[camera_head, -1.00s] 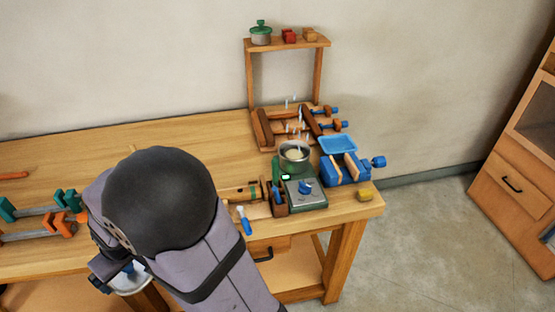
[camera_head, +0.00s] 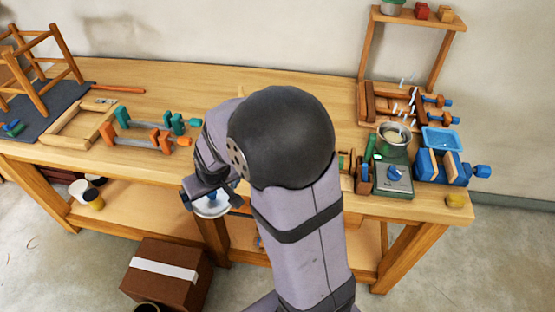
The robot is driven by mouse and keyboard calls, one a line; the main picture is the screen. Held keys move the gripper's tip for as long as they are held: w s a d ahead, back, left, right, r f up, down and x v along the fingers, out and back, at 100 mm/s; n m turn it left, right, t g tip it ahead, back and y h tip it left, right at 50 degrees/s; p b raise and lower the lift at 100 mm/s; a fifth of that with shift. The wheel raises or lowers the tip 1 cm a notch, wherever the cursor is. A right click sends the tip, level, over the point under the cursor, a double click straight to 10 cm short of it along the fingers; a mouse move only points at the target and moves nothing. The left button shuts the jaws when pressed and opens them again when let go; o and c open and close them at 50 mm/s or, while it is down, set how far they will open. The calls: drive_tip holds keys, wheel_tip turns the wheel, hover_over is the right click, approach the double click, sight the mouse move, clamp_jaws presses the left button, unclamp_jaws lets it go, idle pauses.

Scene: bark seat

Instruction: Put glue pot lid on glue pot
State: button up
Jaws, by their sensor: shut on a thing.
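The glue pot (camera_head: 394,134) is a steaming, open metal pot with pale contents. It stands on the grey-green heater at the right of the workbench. My gripper (camera_head: 213,192) is left of it, near the bench's front edge, partly hidden by my dark arm joint. It is shut on a pale round disc with a blue part, which looks like the glue pot lid (camera_head: 212,209). The disc is held below the fingers, well apart from the pot. The exact grip is hidden.
A blue vise (camera_head: 433,168) and blue tray (camera_head: 440,139) stand right of the pot. A shelf (camera_head: 420,17) rises behind it. Orange and green clamps (camera_head: 160,135) lie on the bench at left. A brown box (camera_head: 165,275) is on the floor.

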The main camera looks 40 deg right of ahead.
drive_tip(key=w+d+r+m+h+p, duration=0.1)
drive_tip(key=w+d+r+m+p, duration=0.15)
drive_tip(key=d, duration=0.75)
drive_tip(key=w+d+r+m+h+p, duration=0.1)
drive_tip(key=w+d+r+m+p, duration=0.15)
drive_tip(key=d, duration=0.75)
drive_tip(key=w+d+r+m+p, duration=0.1)
drive_tip(key=w+d+r, duration=0.15)
drive_tip(key=d, duration=0.75)
drive_tip(key=s+d+r+m+g+p, duration=0.1)
drive_tip(key=s+d+m+p, duration=0.1)
drive_tip(key=s+d, duration=0.4)
drive_tip(key=s+d+m+h+p, duration=0.1)
drive_tip(key=s+d, duration=0.5)
drive_tip(key=d, duration=0.8)
drive_tip(key=s+d+r+m+g+h+p, duration=0.1)
drive_tip(key=s+d+m+p, duration=0.2)
drive_tip(key=s+d, duration=0.4)
drive_tip(key=d, duration=0.4)
drive_tip(key=shift+r+m+g, duration=0.3)
drive_tip(key=shift+r, duration=0.05)
drive_tip(key=shift+a+f, duration=0.1)
drive_tip(key=shift+f, duration=0.1)
drive_tip(key=shift+f+b, duration=2.1)
drive_tip(key=shift+f, duration=1.1)
drive_tip(key=shift+f+b, duration=0.4)
drive_tip(key=shift+f, duration=0.2)
drive_tip(key=o, duration=0.7)
drive_tip(key=shift+c, duration=0.2)
